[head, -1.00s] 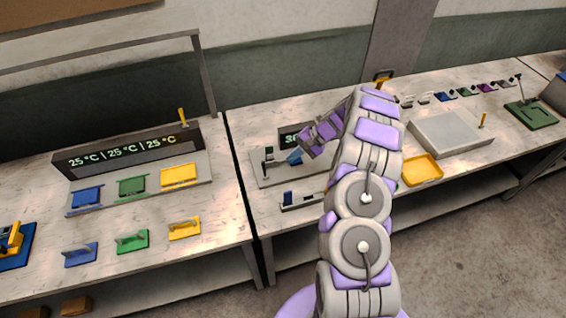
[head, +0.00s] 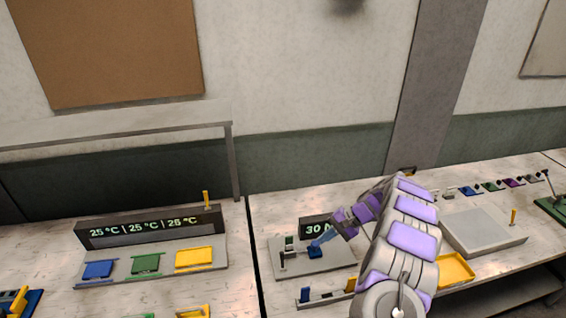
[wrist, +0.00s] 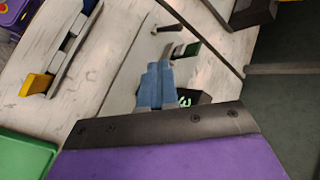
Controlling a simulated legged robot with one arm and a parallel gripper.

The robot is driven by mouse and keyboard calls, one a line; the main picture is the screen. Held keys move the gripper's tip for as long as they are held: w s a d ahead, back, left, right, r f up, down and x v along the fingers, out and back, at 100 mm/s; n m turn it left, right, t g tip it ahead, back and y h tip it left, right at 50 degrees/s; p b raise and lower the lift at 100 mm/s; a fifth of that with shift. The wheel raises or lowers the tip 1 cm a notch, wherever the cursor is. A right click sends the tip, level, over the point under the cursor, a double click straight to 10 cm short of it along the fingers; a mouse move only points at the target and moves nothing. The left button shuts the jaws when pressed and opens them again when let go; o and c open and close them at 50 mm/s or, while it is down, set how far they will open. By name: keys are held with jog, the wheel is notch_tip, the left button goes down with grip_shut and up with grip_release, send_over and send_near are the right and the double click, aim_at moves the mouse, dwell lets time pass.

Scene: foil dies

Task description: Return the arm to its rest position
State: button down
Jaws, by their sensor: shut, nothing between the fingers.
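My grey-and-purple arm reaches up and bends left over the right-hand bench in the head view. My gripper (head: 321,239) has light blue fingers and is above the grey plate with the small display. The fingers are together with nothing seen between them. In the wrist view my gripper (wrist: 157,85) also looks shut, pointing toward the pale bench. A dark blue piece (head: 314,253) sits on the grey plate (head: 345,256) just below the fingertips; I cannot tell if they touch it.
A display reading 30 (head: 314,229) stands behind the plate. A small rack (head: 328,299) with blue and yellow ends is in front. A yellow tray (head: 456,270) and a grey slab (head: 484,231) are right of my arm. A left bench station (head: 150,235) holds blue, green and yellow plates.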

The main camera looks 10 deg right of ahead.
jog(key=s+a+r+n+g+h+b, duration=0.3)
jog(key=s+a+r+n+b, duration=0.2)
jog(key=s+a+r, duration=0.95)
jog(key=s+f+n+h+b, duration=0.1)
jog(key=s+h+b, duration=0.1)
jog(key=s, duration=1.3)
jog(key=s+f+n+h+b, duration=0.2)
jog(key=s+h+b, duration=0.1)
jog(key=s, duration=1.2)
jog(key=shift+f+n+h, duration=0.3)
jog(key=shift+h, duration=0.1)
